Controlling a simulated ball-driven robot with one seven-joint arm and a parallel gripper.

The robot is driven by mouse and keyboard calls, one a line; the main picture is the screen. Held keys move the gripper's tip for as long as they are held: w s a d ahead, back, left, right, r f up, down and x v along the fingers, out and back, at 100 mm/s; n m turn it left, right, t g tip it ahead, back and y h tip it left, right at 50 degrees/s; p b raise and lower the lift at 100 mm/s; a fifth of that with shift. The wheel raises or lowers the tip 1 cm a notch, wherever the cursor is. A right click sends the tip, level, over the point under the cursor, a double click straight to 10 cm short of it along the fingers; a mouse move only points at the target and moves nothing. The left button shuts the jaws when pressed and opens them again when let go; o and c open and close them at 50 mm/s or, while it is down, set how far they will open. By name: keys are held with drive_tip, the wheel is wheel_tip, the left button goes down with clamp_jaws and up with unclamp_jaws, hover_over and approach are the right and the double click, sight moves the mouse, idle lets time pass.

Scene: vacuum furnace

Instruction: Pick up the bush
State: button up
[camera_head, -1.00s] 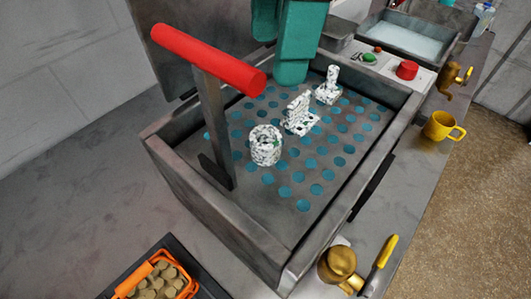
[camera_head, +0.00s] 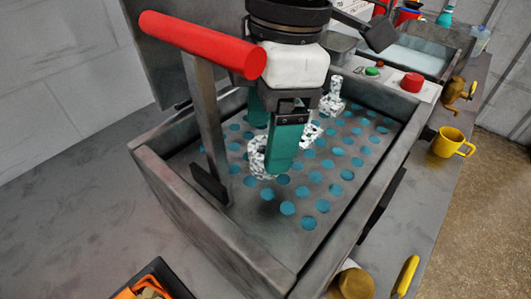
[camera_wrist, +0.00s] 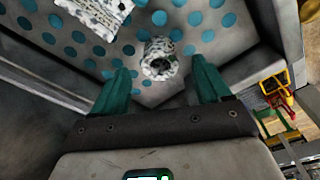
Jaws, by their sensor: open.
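The bush, a short hollow cylinder speckled white and dark green (camera_head: 256,160), stands on the perforated furnace floor (camera_head: 300,228). In the wrist view the bush (camera_wrist: 160,60) shows its round opening and lies between and slightly beyond the fingertips. My gripper (camera_head: 269,148) has teal fingers, is open and reaches down over the bush. The near finger hides the bush's right side in the head view, and contact cannot be told. In the wrist view my gripper (camera_wrist: 161,66) has one finger on each side of the bush, with gaps visible.
A speckled bracket (camera_head: 311,132), partly hidden, and a speckled post-like part (camera_head: 332,97) stand behind the bush. The furnace's steel walls (camera_head: 210,235) surround them. A red handle bar (camera_head: 200,43) rises at the left. A yellow mug (camera_head: 449,142) stands outside at right.

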drive_tip(key=shift+s+a+f, duration=0.1)
drive_tip(key=shift+a+f, duration=0.1)
drive_tip(key=shift+f, duration=1.65)
drive_tip(key=shift+c, duration=0.3)
drive_tip(key=c, duration=1.3)
drive_tip(key=shift+r, duration=0.1)
